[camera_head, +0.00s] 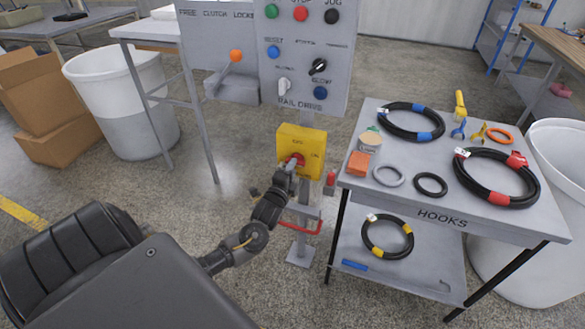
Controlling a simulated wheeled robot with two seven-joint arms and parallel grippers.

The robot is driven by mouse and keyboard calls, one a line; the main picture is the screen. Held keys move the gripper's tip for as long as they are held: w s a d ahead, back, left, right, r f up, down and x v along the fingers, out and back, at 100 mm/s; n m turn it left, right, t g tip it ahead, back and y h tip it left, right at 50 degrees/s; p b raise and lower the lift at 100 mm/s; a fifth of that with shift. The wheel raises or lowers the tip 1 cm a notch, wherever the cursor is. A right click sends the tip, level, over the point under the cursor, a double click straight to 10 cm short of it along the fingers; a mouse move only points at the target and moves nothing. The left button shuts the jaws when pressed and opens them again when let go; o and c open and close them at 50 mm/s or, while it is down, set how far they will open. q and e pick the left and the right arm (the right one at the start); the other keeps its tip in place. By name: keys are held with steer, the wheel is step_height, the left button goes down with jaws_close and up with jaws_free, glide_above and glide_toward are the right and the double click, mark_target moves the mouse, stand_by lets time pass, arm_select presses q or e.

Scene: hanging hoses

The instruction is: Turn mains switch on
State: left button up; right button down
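The mains switch is a yellow box (313,142) on the grey post, with "OFF" and "ON" lettering on its face. Its red knob (298,158) sits in the middle of the face and is partly covered by my gripper. My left gripper (293,165) is right at the knob, reaching up from below. Its fingers are too small and overlapped to show whether they grip the knob. The exact angle of the knob is hard to make out. My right gripper is out of view.
A grey control panel (330,75) with buttons stands above the switch. A lever with an orange ball (236,56) is to its left. The hooks table (440,218) with hoses and tools stands close on the right. A red bar (303,230) sits below the switch.

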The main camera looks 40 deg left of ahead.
arm_select(q)
steer(key=v, duration=0.9)
steer(key=shift+s, duration=0.2)
steer(key=shift+d, duration=0.1)
steer(key=s+d+f+n+g+h, duration=0.1)
steer(key=s+f+n+g, duration=0.15)
steer(key=f, duration=0.75)
steer(key=s+f+n+g+h, duration=0.1)
steer(key=s+f+n+g, duration=0.2)
steer(key=f, duration=0.8)
steer(key=s+d+f+n+g+h, duration=0.1)
steer(key=s+f+n+g, duration=0.2)
steer(key=f, duration=0.7)
steer(key=s+d+f+n+g+h, duration=0.1)
steer(key=s+d+f+n+g, duration=0.25)
steer(key=s+f, duration=1.15)
steer(key=s+d+f+g, duration=0.1)
steer(key=s+d+g, duration=0.1)
steer(key=s, duration=0.7)
steer(key=s+d+f+g+h+p, duration=0.1)
steer(key=s+d+f+g, duration=0.1)
steer(key=s+d, duration=0.3)
steer(key=s, duration=0.4)
steer(key=shift+s+d+f+h, duration=0.2)
steer(key=shift+s+d+h, duration=0.05)
steer(key=shift+s+h, duration=0.05)
